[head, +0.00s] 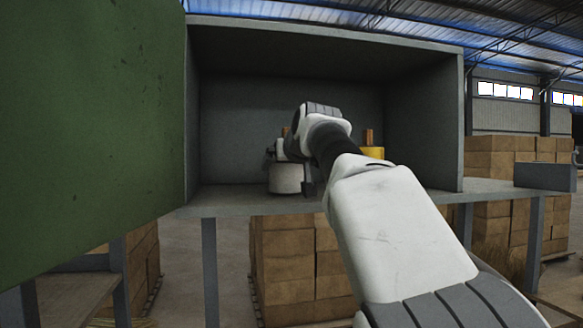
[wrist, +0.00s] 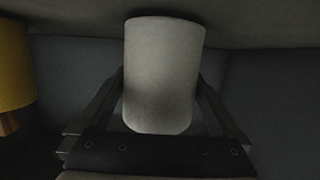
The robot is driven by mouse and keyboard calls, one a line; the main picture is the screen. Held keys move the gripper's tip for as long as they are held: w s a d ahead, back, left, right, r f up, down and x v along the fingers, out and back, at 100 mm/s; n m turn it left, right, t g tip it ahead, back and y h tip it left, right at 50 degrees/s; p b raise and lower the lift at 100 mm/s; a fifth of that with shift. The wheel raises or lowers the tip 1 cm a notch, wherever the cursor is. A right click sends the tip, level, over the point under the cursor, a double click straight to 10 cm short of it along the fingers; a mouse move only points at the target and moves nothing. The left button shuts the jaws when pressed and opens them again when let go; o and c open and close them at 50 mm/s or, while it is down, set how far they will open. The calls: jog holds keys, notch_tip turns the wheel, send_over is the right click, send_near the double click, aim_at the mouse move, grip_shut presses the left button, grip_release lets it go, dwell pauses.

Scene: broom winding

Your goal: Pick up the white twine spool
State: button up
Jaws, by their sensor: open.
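The white twine spool (head: 287,179) stands upright inside the grey open-fronted cabinet, near the left of the arm. In the wrist view the white spool (wrist: 163,75) fills the middle. My gripper (wrist: 160,100) is open, with one finger on each side of the spool. I cannot tell whether the fingers touch it. In the head view my wrist and arm hide most of the gripper and the spool's upper part.
A yellow spool (head: 374,152) stands to the right, partly behind my arm; it also shows at the left edge of the wrist view (wrist: 14,65). The cabinet (head: 455,125) has side walls and a roof close around. A green panel (head: 90,120) stands at the left.

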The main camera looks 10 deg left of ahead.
jog(key=c, duration=1.4)
jog(key=shift+r, duration=0.2)
